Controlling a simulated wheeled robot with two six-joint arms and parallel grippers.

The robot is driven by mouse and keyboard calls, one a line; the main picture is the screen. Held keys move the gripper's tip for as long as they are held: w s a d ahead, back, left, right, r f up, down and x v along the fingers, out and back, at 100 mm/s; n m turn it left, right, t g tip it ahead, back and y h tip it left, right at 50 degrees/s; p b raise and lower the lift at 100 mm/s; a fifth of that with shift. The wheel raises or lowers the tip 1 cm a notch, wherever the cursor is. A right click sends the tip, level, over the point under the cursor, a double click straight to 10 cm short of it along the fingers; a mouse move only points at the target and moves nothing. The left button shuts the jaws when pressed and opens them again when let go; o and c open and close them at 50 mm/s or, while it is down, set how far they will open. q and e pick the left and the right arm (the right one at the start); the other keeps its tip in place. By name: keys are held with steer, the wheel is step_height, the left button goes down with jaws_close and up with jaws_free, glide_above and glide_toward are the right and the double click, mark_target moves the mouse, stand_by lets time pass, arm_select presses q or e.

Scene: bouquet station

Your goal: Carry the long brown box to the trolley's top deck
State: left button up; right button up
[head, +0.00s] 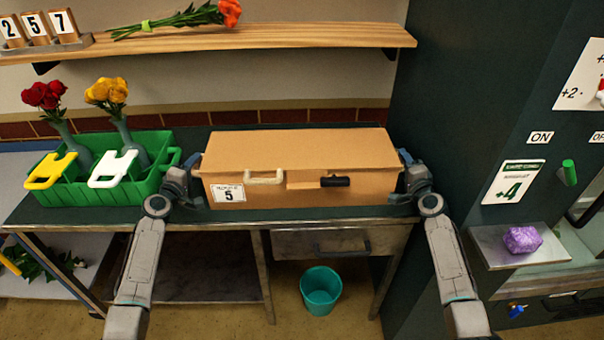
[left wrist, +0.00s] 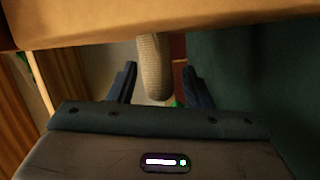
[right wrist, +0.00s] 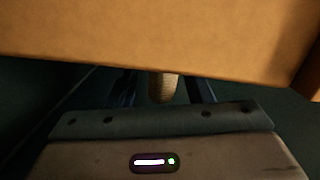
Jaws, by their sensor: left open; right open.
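The long brown box (head: 300,155) sits on the dark green bench top, with a label reading 5 and a pale and a black front handle. My left gripper (head: 195,175) is at its left end. In the left wrist view its open fingers (left wrist: 160,85) stand on either side of a woven end handle (left wrist: 153,65). My right gripper (head: 406,165) is at the right end. In the right wrist view its open fingers (right wrist: 163,90) flank a similar handle (right wrist: 163,86). A pale-topped unit with a lower deck (head: 15,165), possibly the trolley, is partly visible at far left.
A green crate (head: 105,190) with flower vases and yellow and white handles stands close left of the box. A wooden shelf (head: 250,37) is above. A teal bucket (head: 320,290) is below the bench. A dark green wall (head: 440,110) rises close at right.

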arm_select(q)
steer(key=shift+w+d, duration=0.1)
steer(key=shift+w, duration=0.3)
arm_select(e)
steer(key=shift+w, duration=0.3)
arm_select(q)
jaws_close()
arm_select(e)
jaws_close()
arm_select(q)
steer(key=shift+r, duration=0.1)
arm_select(e)
steer(key=shift+r, duration=0.1)
